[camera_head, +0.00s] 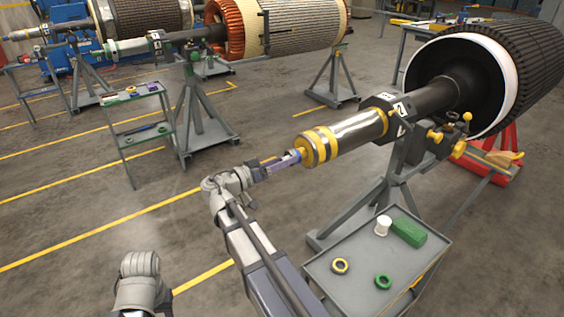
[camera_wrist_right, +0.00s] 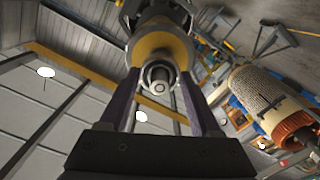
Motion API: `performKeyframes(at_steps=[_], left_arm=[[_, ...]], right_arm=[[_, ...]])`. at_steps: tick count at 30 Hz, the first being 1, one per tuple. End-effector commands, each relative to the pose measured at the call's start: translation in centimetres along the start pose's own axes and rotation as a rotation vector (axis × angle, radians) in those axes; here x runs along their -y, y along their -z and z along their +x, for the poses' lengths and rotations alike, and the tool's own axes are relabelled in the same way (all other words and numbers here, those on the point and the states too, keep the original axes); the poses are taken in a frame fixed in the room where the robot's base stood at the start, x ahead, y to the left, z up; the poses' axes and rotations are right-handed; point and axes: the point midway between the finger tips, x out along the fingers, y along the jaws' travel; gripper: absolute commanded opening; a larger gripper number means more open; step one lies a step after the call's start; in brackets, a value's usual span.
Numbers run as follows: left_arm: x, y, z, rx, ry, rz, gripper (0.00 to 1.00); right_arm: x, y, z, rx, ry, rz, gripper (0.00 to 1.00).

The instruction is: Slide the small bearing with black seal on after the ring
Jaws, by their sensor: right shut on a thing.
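The rotor shaft (camera_head: 345,137) points toward me, with yellow bands near its narrow yellow end. My right gripper (camera_head: 296,157) is at that end, its purple fingers in line with the shaft. In the right wrist view, the fingers of my right gripper (camera_wrist_right: 160,82) are shut on a small round silver and dark part, apparently the small bearing (camera_wrist_right: 158,74). It is in front of the shaft's end face (camera_wrist_right: 150,48). Its seal colour is unclear, and I cannot tell whether it is around the shaft tip or just before it. My left gripper is out of sight; only part of that arm shows.
A grey stand (camera_head: 390,185) supports the shaft. Open floor lies to the left.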

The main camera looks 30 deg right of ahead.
Motion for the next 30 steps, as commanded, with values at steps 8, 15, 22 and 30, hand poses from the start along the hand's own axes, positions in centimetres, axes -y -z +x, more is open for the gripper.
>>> performKeyframes(at_steps=[8,15,22,30], left_arm=[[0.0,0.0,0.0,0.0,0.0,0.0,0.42],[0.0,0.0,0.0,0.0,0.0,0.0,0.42],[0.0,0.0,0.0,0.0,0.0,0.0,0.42],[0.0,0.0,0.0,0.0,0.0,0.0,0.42]], right_arm=[[0.0,0.02,0.0,-0.001,0.0,0.0,0.15],[0.01,0.02,-0.01,-0.001,0.0,0.0,0.85],[0.01,0.01,-0.02,0.0,0.001,0.0,0.99],[0.02,0.0,-0.01,0.0,0.001,0.0,1.0]])
